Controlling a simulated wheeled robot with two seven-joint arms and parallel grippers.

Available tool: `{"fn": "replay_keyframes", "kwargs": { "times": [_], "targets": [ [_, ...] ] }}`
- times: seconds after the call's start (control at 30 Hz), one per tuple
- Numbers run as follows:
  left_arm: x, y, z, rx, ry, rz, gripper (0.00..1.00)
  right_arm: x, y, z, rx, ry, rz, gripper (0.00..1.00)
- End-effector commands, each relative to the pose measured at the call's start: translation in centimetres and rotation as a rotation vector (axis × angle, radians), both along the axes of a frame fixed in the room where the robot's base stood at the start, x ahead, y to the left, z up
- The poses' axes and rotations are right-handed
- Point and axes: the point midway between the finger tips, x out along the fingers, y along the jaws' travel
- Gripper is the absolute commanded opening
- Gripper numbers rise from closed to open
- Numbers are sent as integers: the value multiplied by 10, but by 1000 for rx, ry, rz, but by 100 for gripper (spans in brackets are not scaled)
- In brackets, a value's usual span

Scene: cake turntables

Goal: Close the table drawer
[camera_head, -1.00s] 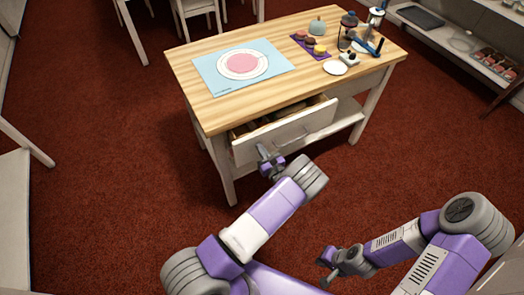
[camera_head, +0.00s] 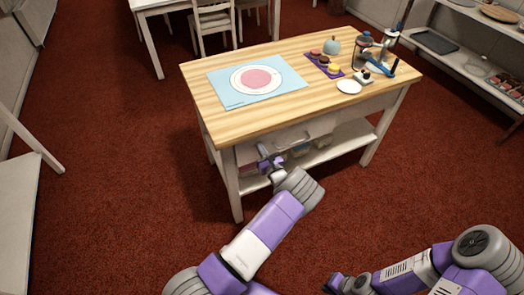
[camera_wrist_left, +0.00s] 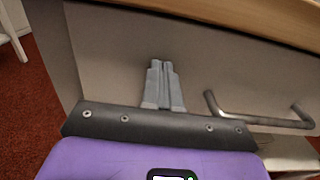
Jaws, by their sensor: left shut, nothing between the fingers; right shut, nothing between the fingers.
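The white table drawer (camera_head: 312,131) sits in the front of the wooden-topped table (camera_head: 222,122). No gap shows above its front in the head view, and it looks flush with the frame. In the left wrist view the drawer front (camera_wrist_left: 235,70) fills the middle, with its grey bar handle (camera_wrist_left: 262,121) at the right. My left gripper (camera_head: 263,152) is shut and empty, its tips against or very close to the drawer front, left of the handle. It also shows in the left wrist view (camera_wrist_left: 161,65). My right gripper (camera_head: 330,285) is shut, low over the floor, well away from the table.
On the tabletop are a blue mat (camera_head: 225,92) with a pink-centred plate, small cakes (camera_head: 323,61), a white saucer (camera_head: 349,87) and jars. A lower shelf (camera_head: 335,145) holds items. Shelving (camera_head: 470,70) stands at the right, chairs (camera_head: 212,25) behind. Red carpet in front is clear.

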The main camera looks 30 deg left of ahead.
Motion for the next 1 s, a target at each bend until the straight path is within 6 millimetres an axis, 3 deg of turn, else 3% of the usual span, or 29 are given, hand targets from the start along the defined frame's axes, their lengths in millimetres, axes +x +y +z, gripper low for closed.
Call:
{"fn": "replay_keyframes", "kwargs": {
  "times": [0.17,0.63,0.8,1.0],
  "targets": [
    [-5,-11,8,9,-7,-1,0,0,0,7,0,0,0,0],
    [-66,-93,4,5,-2,-1,0,0,0,32,0,0,0,0],
    [-77,-108,3,3,-4,2,0,0,0,34,0,0,0,0],
    [-81,-111,2,3,-3,4,0,0,0,35,0,0,0,0]
  ]
}}
